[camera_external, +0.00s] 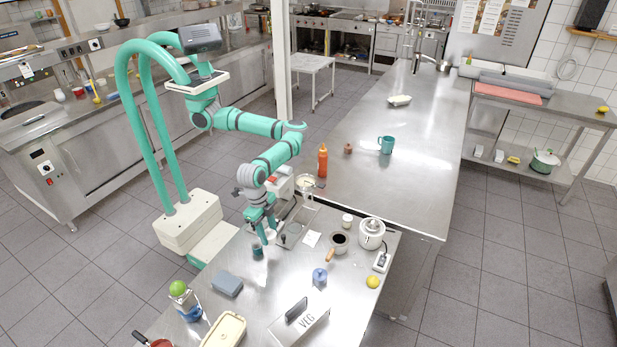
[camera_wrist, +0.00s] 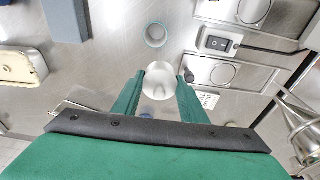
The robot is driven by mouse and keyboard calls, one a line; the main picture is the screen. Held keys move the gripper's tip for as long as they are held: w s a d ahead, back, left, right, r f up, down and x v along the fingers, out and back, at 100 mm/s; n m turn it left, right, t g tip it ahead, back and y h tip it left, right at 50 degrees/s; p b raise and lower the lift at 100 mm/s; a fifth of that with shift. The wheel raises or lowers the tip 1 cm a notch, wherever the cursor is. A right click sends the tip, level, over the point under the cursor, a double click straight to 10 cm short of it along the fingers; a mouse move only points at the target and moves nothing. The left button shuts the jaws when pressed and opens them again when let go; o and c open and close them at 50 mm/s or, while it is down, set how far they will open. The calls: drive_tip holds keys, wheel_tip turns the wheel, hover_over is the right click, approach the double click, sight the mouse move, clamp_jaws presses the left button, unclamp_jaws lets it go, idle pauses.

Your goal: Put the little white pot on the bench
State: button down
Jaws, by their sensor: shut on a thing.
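My gripper (camera_wrist: 158,92) is shut on a small white round pot (camera_wrist: 158,78), which sits between the green fingers in the wrist view. In the outside view my gripper (camera_external: 264,228) points down over the left part of the near steel table (camera_external: 265,300). The pot is hidden there by the fingers, and I cannot tell whether it touches the table. A small teal cup (camera_external: 257,252) stands close to the gripper; its round rim (camera_wrist: 155,35) shows just beyond the pot. Another small white jar (camera_external: 347,221) stands farther right. A long steel bench (camera_external: 400,150) runs behind.
A hob with a switch (camera_wrist: 220,43) lies right of the fingers in the wrist view. The long bench has wide clear room.

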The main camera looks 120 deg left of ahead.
sight(270, 238)
drive_tip(key=w+f, duration=0.1)
drive_tip(key=w+d+f, duration=0.1)
drive_tip(key=f, duration=0.1)
drive_tip(key=w+f, duration=0.1)
drive_tip(key=shift+w+d+f, duration=0.2)
drive_tip(key=shift+d+f, duration=0.15)
drive_tip(key=shift+w+f, duration=0.15)
drive_tip(key=shift+f, duration=1.45)
drive_tip(key=shift+f, duration=0.15)
drive_tip(key=c, duration=1.1)
unclamp_jaws()
drive_tip(key=r, duration=0.3)
drive_tip(key=s+r, duration=0.1)
drive_tip(key=r, duration=0.7)
drive_tip(key=shift+s+r, duration=0.25)
drive_tip(key=shift+s, duration=0.1)
drive_tip(key=shift+s+r, duration=0.1)
drive_tip(key=shift+r, duration=0.25)
